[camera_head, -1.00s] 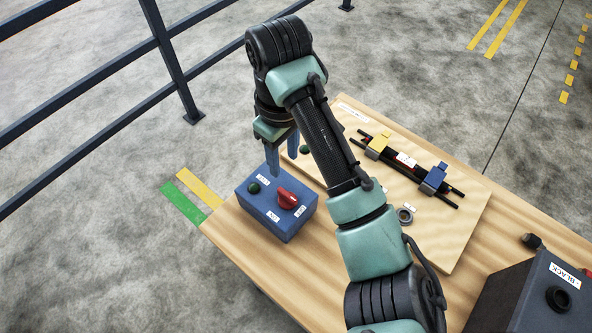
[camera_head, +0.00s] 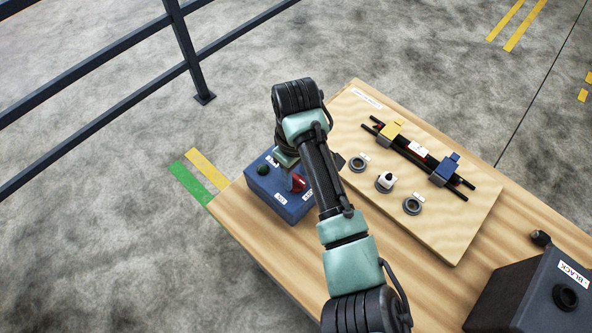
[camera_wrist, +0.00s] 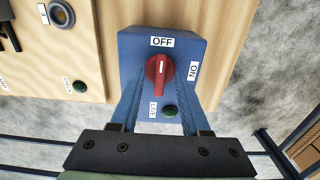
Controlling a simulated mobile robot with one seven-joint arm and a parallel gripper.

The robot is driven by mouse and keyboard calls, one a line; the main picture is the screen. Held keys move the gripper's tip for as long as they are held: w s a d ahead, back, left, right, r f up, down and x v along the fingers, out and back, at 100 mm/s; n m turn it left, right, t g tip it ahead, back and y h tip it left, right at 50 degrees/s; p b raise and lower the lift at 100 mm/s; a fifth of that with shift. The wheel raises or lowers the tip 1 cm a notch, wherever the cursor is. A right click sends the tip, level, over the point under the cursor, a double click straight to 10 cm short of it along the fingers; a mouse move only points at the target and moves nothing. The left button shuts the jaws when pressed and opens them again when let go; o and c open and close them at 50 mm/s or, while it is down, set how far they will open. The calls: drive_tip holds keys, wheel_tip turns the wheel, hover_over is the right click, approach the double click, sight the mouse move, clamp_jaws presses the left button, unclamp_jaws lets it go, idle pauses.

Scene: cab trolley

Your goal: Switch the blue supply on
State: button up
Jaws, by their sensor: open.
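The blue supply is a blue box (camera_head: 268,199) at the table's left corner. It has a red rotary knob (camera_wrist: 160,72) on top and a dark green lamp (camera_wrist: 169,111) that looks unlit. In the wrist view the knob's white mark points to the OFF label (camera_wrist: 162,41). The ON label (camera_wrist: 193,71) is at the right. My gripper (camera_wrist: 158,86) is open, its blue fingers either side of the knob's near part. I cannot tell whether they touch it. In the head view my arm hides much of the gripper; the knob (camera_head: 299,184) shows partly.
A pale board (camera_head: 453,236) lies beside the box, with several round fittings, one holding a white piece (camera_head: 387,180), and a black-railed fixture (camera_head: 412,153). A dark box labelled BLACK (camera_head: 520,292) stands at the table's right. A railing (camera_head: 185,50) runs behind at the left.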

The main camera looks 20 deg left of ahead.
clamp_jaws()
drive_tip(key=shift+m+p, duration=0.3)
drive_tip(key=shift+p, duration=0.05)
idle(0.3)
drive_tip(key=m+p, duration=0.2)
drive_tip(key=shift+r+m, duration=0.15)
drive_tip(key=shift+m, duration=0.25)
drive_tip(key=m+p, duration=0.3)
drive_tip(key=m, duration=0.2)
drive_tip(key=shift+a+p, duration=0.1)
drive_tip(key=shift+p, duration=0.25)
drive_tip(key=m+p, duration=0.1)
drive_tip(key=m, duration=0.4)
drive_tip(key=shift+p, duration=0.4)
drive_tip(key=shift+w+m+p, duration=0.1)
drive_tip(key=shift+m+p, duration=0.4)
drive_tip(key=shift+m, duration=1.8)
